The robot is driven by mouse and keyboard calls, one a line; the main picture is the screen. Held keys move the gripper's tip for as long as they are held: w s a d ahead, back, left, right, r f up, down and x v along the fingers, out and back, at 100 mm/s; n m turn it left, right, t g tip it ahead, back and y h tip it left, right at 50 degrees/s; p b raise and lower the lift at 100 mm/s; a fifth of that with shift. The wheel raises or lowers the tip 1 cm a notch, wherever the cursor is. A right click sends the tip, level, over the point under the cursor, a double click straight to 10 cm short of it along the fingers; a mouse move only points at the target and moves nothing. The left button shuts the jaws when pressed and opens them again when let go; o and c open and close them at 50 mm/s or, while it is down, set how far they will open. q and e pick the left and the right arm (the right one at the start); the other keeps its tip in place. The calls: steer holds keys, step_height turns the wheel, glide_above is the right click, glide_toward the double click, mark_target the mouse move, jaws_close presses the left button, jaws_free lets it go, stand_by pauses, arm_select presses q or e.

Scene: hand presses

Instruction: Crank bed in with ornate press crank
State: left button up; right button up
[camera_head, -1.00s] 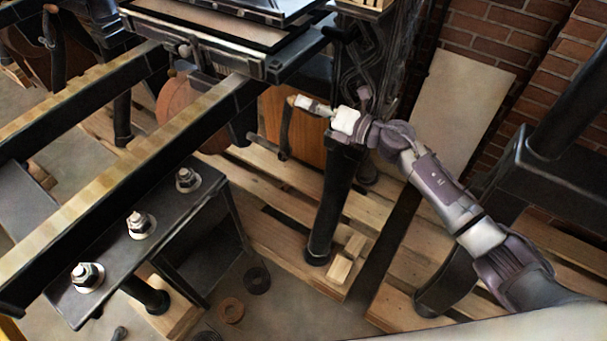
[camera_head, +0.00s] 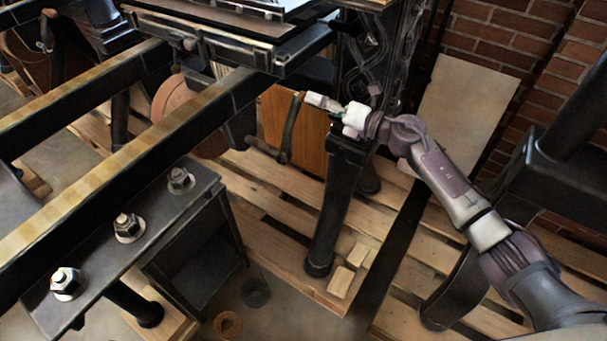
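The press crank (camera_head: 290,128) is a dark, slightly curved arm below the press bed, in front of an orange-brown wooden panel. Its lower end joins a short dark rod pointing left. My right gripper (camera_head: 309,98) reaches in from the right, above a black press leg. Its narrow fingers look shut on the crank's upper end, though the contact is small in the picture. The press bed (camera_head: 222,42) sits at the top on two long rails, a near one (camera_head: 130,170) and a far one. My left gripper is not in view.
The black press leg (camera_head: 338,205) stands on wooden pallets (camera_head: 395,205) close under my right forearm. A black bracket with large bolts (camera_head: 130,228) is at lower left. A brick wall (camera_head: 500,45) and a leaning pale board (camera_head: 465,105) are behind. Dark machinery stands at right.

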steer(key=o, duration=0.5)
steer(key=shift+d+f, duration=0.1)
steer(key=shift+d, duration=0.2)
steer(key=shift+o, duration=0.4)
steer(key=shift+a, duration=0.15)
steer(key=shift+v, duration=1.4)
steer(key=v, duration=0.5)
steer(key=shift+s, duration=0.15)
